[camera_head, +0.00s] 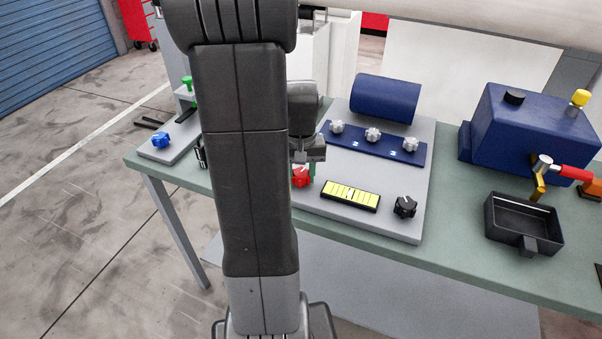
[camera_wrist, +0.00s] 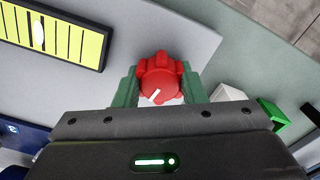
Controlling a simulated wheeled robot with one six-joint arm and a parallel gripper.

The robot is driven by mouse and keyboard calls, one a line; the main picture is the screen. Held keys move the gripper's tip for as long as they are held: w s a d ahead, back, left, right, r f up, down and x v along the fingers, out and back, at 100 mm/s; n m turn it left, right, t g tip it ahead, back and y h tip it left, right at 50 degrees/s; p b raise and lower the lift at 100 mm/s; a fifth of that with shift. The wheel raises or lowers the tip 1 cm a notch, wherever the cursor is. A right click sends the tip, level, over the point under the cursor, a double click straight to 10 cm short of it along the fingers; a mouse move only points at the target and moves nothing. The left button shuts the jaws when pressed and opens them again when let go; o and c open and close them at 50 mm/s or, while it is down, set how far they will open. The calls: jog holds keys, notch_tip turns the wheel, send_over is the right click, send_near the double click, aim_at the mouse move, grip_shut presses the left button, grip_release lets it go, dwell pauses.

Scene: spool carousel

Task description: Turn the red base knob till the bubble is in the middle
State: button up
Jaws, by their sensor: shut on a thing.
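The red base knob (camera_wrist: 160,72) sits between the two green fingers of my gripper (camera_wrist: 159,84) in the wrist view, and the fingers are shut on its sides. A short white line marks its face, slanting down to the left. In the head view the red knob (camera_head: 300,177) shows partly, below my gripper (camera_head: 308,163). The yellow level vial (camera_head: 350,195) with black lines lies to its right. In the wrist view the vial (camera_wrist: 62,38) is cut off at the left edge, and its pale bubble (camera_wrist: 38,35) shows there. Its offset from the middle is hard to tell.
A black knob (camera_head: 405,206) stands right of the vial on the grey plate (camera_head: 395,225). Behind are a blue panel with light knobs (camera_head: 373,135) and a blue cylinder (camera_head: 386,98). A blue machine (camera_head: 530,125) and black tray (camera_head: 523,225) stand at right. A blue knob (camera_head: 161,140) is at left.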

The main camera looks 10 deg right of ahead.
aim_at(301, 173)
jog(key=shift+m, duration=0.9)
jog(key=o, duration=1)
notch_tip(301, 173, up, 14)
jog(key=shift+f, duration=0.1)
